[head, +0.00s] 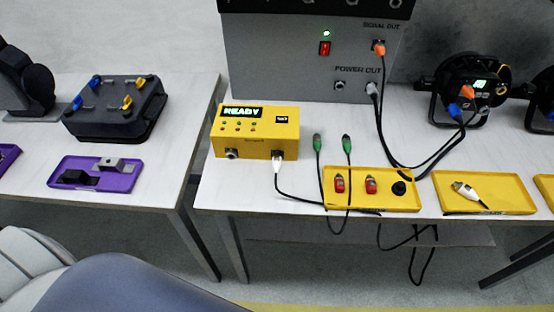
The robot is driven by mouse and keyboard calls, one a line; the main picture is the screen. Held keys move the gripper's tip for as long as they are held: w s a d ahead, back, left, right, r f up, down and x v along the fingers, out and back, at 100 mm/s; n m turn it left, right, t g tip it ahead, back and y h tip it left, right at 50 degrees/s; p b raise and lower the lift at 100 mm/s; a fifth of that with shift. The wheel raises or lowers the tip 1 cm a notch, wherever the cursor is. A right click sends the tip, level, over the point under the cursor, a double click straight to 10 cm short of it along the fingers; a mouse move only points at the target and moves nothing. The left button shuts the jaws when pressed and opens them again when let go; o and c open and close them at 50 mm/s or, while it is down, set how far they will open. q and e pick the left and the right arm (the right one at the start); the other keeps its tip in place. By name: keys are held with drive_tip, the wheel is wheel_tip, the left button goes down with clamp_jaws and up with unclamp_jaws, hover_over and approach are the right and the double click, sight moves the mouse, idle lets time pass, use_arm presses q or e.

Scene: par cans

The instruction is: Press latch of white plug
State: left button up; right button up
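Several white plugs show in the head view. One white plug (277,164) sits in the right front socket of the yellow box (227,145), with a black cable running from it. A second white plug (372,91) is in the "POWER OUT" socket of the grey panel (272,62). A third white plug (465,190) lies loose in the right yellow tray (511,207). The latches are too small to make out. Neither of my grippers shows; only parts of my own body fill the lower left.
Two green plugs (317,143) (347,143) stand right of the box. The middle yellow tray (400,205) holds two red parts and a black cap. An orange plug (379,48) is in "SIGNAL OUT". A par can (472,90) stands behind the right tray. Cables hang over the table's front edge.

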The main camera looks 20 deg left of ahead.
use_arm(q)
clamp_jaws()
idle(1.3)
